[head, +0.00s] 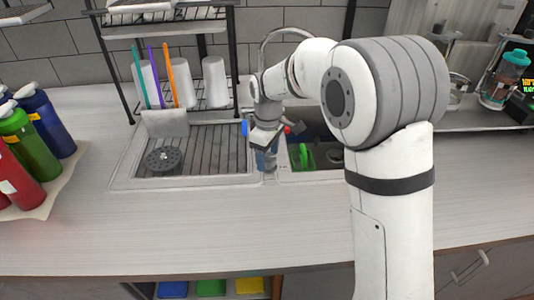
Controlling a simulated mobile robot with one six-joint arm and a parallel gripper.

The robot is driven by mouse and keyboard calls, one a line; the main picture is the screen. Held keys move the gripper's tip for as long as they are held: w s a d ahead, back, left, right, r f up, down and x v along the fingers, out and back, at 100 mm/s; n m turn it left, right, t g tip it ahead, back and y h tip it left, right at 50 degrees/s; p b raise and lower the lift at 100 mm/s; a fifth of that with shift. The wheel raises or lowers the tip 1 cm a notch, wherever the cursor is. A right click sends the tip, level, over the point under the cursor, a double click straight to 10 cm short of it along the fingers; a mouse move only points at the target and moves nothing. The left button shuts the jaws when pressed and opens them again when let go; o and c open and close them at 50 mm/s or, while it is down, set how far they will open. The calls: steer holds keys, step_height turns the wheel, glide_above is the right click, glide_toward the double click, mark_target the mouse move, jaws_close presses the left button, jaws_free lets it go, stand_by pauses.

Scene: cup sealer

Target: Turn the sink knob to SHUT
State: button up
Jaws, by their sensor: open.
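The sink (118,178) is set in the counter, with a ribbed drainboard on its left and a basin on its right. The curved metal faucet (285,31) rises behind my arm. My gripper (266,148) is over the divider between drainboard and basin, pointing down, with its jaws open. A blue translucent part (266,160) shows just below the jaws. Small blue (245,128) and reddish (298,128) parts show on either side of the gripper. I cannot tell which of these is the sink knob or how it is turned; my gripper and wrist hide much of this spot.
A green object (302,157) is in the basin. A round dark drain piece (163,160) lies on the drainboard. A black rack (236,60) with white cups (214,82) stands behind. Colored bottles (31,142) stand at left. The front counter (200,232) is clear.

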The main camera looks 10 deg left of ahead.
mark_target(268, 157)
step_height(268, 157, up, 8)
steer(key=shift+f+b, duration=0.1)
steer(key=shift+b, duration=0.2)
stand_by(0.6)
